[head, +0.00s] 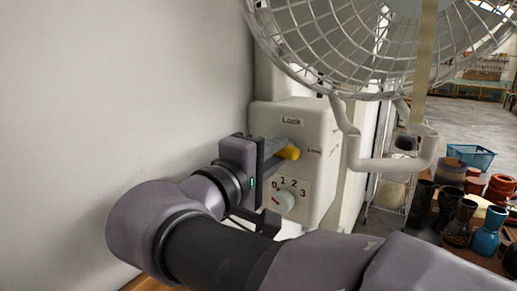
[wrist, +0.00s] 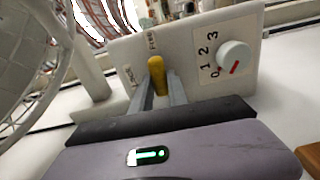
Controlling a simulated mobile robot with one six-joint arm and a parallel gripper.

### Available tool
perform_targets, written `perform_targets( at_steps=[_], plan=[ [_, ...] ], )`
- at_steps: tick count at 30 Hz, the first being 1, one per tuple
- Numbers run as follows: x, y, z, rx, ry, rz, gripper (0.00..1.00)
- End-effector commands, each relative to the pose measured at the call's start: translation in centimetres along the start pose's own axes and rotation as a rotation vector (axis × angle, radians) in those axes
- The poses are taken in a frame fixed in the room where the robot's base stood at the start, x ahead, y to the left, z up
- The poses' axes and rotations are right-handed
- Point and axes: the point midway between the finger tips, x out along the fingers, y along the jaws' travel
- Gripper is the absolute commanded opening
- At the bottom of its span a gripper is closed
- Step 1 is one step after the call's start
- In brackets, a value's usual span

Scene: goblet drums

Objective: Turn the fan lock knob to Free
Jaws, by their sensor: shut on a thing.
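The yellow fan lock knob (head: 290,153) is on the front of the white fan housing (head: 325,130), below a "Lock" label (head: 291,121) and left of a small side label (head: 314,151). In the wrist view the knob (wrist: 157,70) is between my gripper's fingers (wrist: 159,97), which are shut on it. Its long end points towards the "Free" label (wrist: 151,42). The "Lock" label (wrist: 129,75) is to its left. In the head view my gripper (head: 275,151) reaches in from the left, and the knob's tip points right.
A white speed dial (head: 284,202) marked 0 to 3 is just below the knob. The fan's wire cage (head: 360,50) hangs above, with a white bracket (head: 390,165) to the right. A plain wall (head: 110,80) is at left. Drums and a blue basket (head: 471,156) stand at right.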

Motion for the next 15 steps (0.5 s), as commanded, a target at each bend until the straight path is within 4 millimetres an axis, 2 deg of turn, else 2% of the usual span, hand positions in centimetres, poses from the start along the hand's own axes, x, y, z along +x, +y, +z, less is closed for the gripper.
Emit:
perform_targets(
  at_steps=[15],
  plan=[
    [0.0, -0.04, -0.01, -0.056, 0.0, 0.0, 0.0]
  ],
)
